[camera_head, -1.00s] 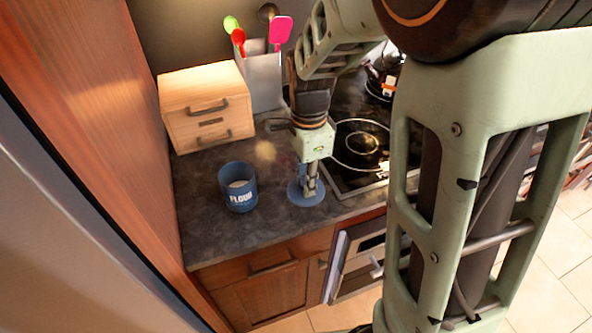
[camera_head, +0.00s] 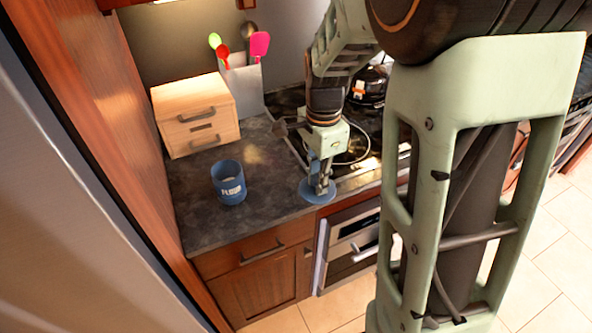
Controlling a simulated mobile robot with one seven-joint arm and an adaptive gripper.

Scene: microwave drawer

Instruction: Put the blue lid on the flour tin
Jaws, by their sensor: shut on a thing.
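The blue flour tin (camera_head: 229,183) stands upright and open-topped on the dark countertop, with the word FLOUR on its side. The round blue lid (camera_head: 309,193) is at my gripper (camera_head: 321,190), to the right of the tin near the counter's front edge. My gripper points down and is shut on the lid. The gripper covers part of the lid, and I cannot tell whether the lid touches the counter or is just above it. The lid and the tin are apart.
A wooden two-drawer box (camera_head: 196,115) stands behind the tin. A grey holder with coloured utensils (camera_head: 243,83) is beside it. The stove (camera_head: 357,150) with a kettle (camera_head: 368,86) lies right of my gripper. Bare counter lies between tin and lid.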

